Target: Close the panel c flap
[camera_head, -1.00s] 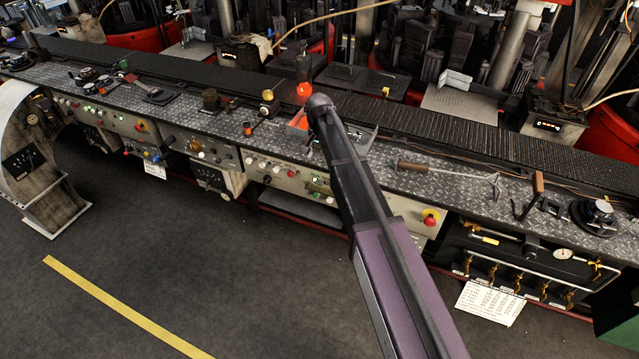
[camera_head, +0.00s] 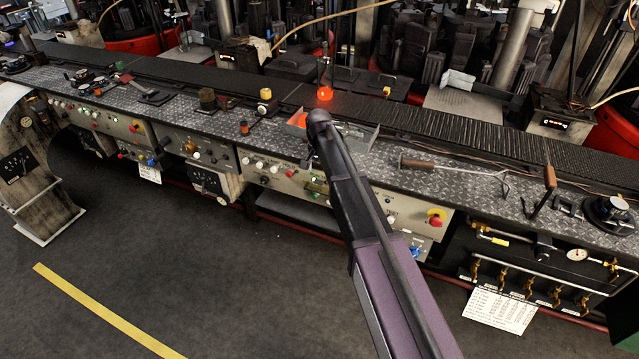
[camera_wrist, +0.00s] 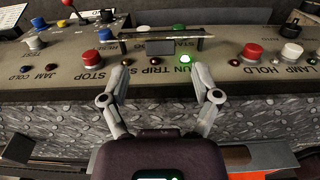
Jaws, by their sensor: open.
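In the wrist view, my gripper (camera_wrist: 161,78) is open and empty, its two fingers spread in front of a beige control panel (camera_wrist: 75,75). Above and between the fingertips is a small dark grey plate (camera_wrist: 160,47) under a thin light bar (camera_wrist: 190,39); it may be the flap, but I cannot read a panel letter or tell its angle. Contact is not visible. A lit green lamp (camera_wrist: 186,58) is just right of the plate. In the head view, my arm reaches over the middle control panel (camera_head: 268,174) and hides my gripper.
A red button (camera_wrist: 92,58) and blue knob (camera_wrist: 105,35) stand left of the plate; a red button (camera_wrist: 251,51) and white knob (camera_wrist: 291,52) stand right. A long-handled tool (camera_head: 450,172) lies on the bench top (camera_head: 400,185). The floor (camera_head: 220,270) in front is open.

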